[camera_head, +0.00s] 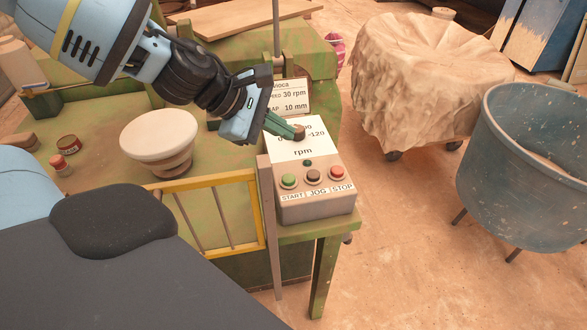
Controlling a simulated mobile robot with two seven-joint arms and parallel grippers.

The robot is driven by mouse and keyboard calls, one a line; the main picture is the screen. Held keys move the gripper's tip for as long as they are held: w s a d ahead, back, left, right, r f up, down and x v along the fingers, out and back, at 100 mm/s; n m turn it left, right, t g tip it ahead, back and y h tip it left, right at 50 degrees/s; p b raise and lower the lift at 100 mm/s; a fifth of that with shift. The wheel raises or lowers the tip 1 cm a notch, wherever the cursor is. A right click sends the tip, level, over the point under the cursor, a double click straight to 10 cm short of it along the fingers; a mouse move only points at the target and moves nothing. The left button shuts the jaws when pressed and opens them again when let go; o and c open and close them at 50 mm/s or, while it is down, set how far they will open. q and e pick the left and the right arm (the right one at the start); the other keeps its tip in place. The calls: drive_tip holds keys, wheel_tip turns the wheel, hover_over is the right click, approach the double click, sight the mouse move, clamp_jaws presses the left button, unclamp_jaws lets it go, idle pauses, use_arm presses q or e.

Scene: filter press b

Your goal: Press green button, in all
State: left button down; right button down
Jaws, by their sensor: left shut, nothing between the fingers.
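The green button (288,180) sits at the left of the control box's (318,207) front row, above the label START. A dark button (312,176) labelled JOG is beside it, and a red button (336,173) labelled STOP is at the right. My left gripper (299,132) is shut and empty. Its fingertips are over the rpm dial face at the top of the box, beyond the green button and apart from it. Whether the tips touch the dial's knob I cannot tell. My right gripper is not in view.
A yellow guard frame (209,182) stands left of the box. A white round-topped piece (158,134) and small jars (68,144) are on the green machine table. A blue tub (525,165) and a cloth-covered round item (425,75) stand on the floor at right.

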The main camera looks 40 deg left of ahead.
sight(283, 179)
use_arm(q)
drive_tip(key=shift+w+f, duration=0.1)
drive_tip(key=shift+f, duration=0.1)
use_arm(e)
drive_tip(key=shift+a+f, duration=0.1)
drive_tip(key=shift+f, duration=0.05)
use_arm(q)
drive_tip(key=shift+r, duration=0.1)
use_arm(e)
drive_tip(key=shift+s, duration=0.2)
